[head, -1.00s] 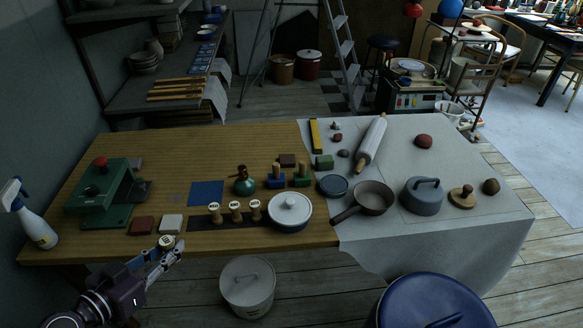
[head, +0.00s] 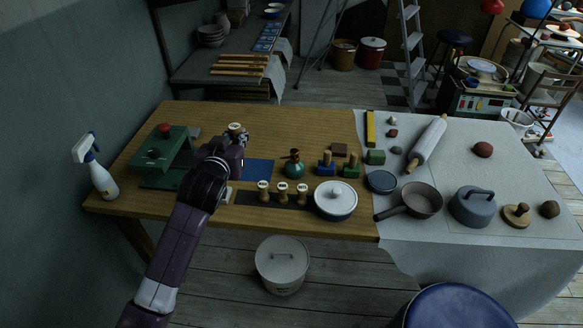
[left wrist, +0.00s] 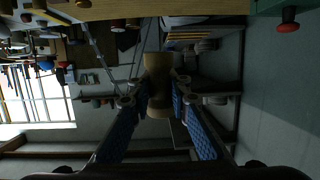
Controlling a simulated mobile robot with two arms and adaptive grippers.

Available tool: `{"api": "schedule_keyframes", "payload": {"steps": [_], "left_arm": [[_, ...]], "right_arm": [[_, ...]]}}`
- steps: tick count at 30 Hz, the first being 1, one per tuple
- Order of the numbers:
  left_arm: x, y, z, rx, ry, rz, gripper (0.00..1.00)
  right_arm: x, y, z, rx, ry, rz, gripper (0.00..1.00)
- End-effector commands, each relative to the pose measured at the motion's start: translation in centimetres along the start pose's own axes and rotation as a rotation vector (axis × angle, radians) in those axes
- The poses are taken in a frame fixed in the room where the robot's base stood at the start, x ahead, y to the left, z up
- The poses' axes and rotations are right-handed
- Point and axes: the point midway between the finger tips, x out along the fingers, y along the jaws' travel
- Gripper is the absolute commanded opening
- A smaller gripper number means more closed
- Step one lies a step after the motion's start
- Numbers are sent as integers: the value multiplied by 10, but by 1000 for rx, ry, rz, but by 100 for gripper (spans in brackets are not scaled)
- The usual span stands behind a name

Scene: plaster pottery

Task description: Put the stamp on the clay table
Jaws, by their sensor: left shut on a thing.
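A wooden stamp (head: 235,127) with a pale lettered top is held in my left gripper (head: 238,136), above the left part of the wooden table. In the left wrist view the same stamp (left wrist: 158,80) is a tan turned piece between the blue-padded fingers (left wrist: 158,98). The arm hides part of the gripper in the head view. The grey cloth-covered table (head: 450,232), seemingly the clay table, adjoins the wooden table on the right, well away from the gripper. My right gripper is not in view.
Three similar stamps (head: 283,187) stand on a dark strip. A green press (head: 160,155) and a spray bottle (head: 98,170) are at left. The cloth carries a pan (head: 422,199), rolling pin (head: 427,143) and grey lidded pot (head: 473,205).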

Motion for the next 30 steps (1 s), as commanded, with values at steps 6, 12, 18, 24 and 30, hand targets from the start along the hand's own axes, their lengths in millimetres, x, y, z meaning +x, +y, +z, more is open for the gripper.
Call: {"api": "schedule_keyframes", "payload": {"steps": [6,12,18,24,30], "left_arm": [[9,0,36,1,-8,1,0],[23,0,89,1,-7,1,0],[36,0,134,-1,-3,0,0],[41,0,153,-2,-1,1,0],[49,0,181,-2,-3,0,0]], "right_arm": [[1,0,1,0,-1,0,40],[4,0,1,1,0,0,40],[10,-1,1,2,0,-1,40],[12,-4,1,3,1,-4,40],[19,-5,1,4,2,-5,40]]}}
